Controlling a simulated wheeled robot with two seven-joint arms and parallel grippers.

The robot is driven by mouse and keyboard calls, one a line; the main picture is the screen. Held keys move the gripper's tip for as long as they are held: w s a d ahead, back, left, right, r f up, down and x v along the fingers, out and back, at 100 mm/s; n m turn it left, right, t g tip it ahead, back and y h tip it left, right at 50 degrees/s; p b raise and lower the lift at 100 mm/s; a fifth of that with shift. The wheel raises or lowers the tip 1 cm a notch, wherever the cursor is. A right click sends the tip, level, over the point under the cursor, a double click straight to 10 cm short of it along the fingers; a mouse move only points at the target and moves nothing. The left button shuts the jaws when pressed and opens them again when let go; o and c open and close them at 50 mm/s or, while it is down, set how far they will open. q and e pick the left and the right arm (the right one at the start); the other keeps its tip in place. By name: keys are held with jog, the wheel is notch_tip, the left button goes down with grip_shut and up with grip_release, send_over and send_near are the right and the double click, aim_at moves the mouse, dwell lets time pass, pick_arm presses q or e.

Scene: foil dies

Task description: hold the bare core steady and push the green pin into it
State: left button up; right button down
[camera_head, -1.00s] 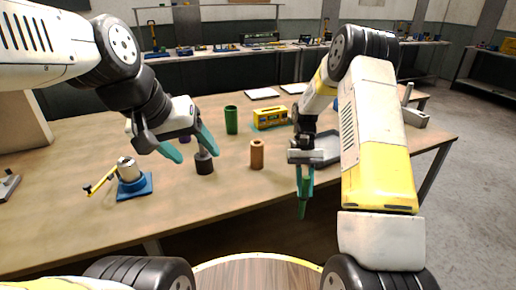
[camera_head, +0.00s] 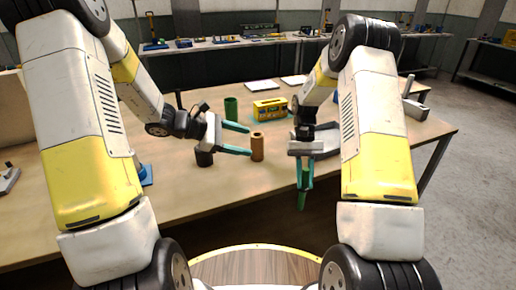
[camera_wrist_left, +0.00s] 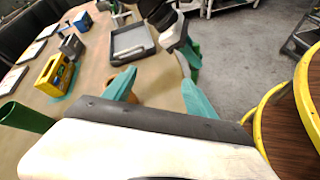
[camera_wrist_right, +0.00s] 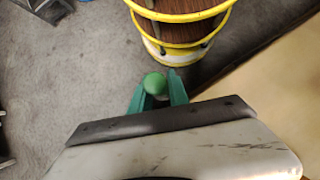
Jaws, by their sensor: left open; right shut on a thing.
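The bare core (camera_head: 257,148) is a brown upright cylinder with a hole in its top, standing near the table's front edge. My left gripper (camera_head: 250,140) is open, level with it, its teal fingertips close to the core's left side. A small part of the core shows by a finger in the left wrist view (camera_wrist_left: 134,98). I cannot tell whether the fingers touch it. My right gripper (camera_head: 304,172) is shut on the green pin (camera_head: 302,200), which points down in front of the table edge. The pin's round green end shows in the right wrist view (camera_wrist_right: 155,83).
A dark cylinder (camera_head: 204,159) stands left of the core, partly behind my left gripper. A green cup (camera_head: 231,109) and a yellow box (camera_head: 270,109) stand behind. A grey tray (camera_wrist_left: 132,42) lies beyond the core. A blue block (camera_head: 146,175) is mostly hidden by my left arm.

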aim_at(255, 152)
pick_arm(q)
jog(key=w+a+f+n+t, duration=0.1)
jog(key=w+f+n, duration=0.1)
jog(key=f, duration=0.1)
jog(key=w+a+f+n+t, duration=0.1)
jog(key=w+f+n+t, duration=0.1)
jog(key=w+f+n, duration=0.1)
jog(key=w+a+f+n+t, duration=0.1)
jog(key=w+a+f+n, duration=0.1)
jog(key=f, duration=0.3)
jog(key=shift+w+n, duration=0.45)
jog(key=shift+n, duration=0.25)
jog(key=shift+x, duration=4.95)
jog(key=shift+w, duration=0.15)
jog(key=c, duration=1)
